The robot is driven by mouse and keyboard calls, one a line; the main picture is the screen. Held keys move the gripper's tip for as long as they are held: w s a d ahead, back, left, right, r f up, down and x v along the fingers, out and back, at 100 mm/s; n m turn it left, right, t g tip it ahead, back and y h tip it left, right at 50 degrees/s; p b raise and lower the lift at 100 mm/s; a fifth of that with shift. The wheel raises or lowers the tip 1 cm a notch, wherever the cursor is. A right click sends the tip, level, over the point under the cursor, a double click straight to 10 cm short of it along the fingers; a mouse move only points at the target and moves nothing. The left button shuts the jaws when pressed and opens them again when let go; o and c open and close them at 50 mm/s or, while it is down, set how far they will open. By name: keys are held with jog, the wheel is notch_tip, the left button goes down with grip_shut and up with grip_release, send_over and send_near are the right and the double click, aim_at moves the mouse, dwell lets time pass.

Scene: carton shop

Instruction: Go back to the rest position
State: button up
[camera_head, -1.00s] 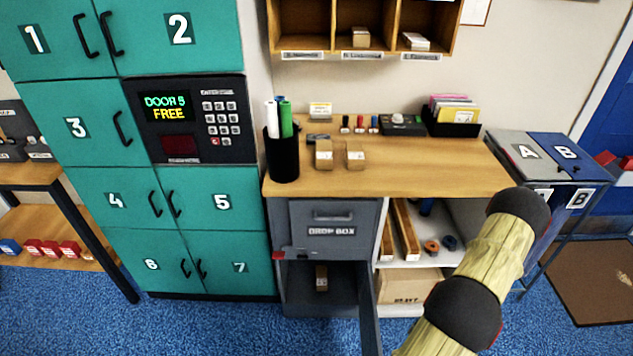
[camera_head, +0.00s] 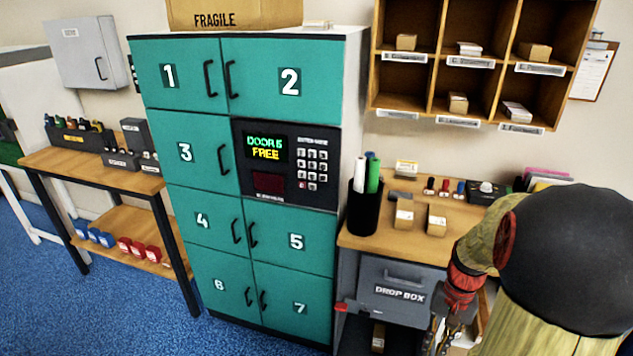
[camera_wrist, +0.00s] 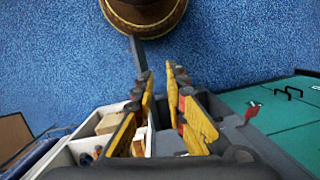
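My gripper (camera_head: 441,338) hangs at the lower right in the head view, in front of the drop box. In the wrist view its two yellow fingers (camera_wrist: 159,72) stand apart with nothing between them, so it is open and empty. The grey drop box (camera_head: 372,283) is under the wooden counter. A small brown carton (camera_head: 378,338) lies in its open lower compartment, partly cut off by the frame. In the wrist view a grey door edge (camera_wrist: 138,52) sticks out over the blue floor beyond my fingertips.
Teal lockers (camera_head: 190,90) stand to the left, doors shut; the keypad screen (camera_head: 265,148) reads "DOOR 5 FREE". Wooden pigeonholes (camera_head: 462,90) hang above. Blue floor (camera_head: 130,310) is clear at left.

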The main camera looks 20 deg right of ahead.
jog(key=w+a+r+n+t+h+p, duration=0.1)
jog(key=a+r+n+t, duration=0.2)
jog(key=a+r, duration=0.8)
jog(key=a+r+n+t+h+p, duration=0.1)
jog(key=a+r+n+t+p, duration=0.1)
jog(key=a+r+n, duration=0.5)
jog(key=a+r, duration=0.2)
jog(key=a, duration=0.2)
jog(key=a+r+t, duration=0.1)
jog(key=a+r, duration=0.1)
jog(key=a, duration=0.3)
jog(key=shift+w+r+t, duration=0.25)
jog(key=shift+w+t, duration=0.05)
jog(key=shift+w, duration=0.05)
jog(key=shift+d, duration=0.1)
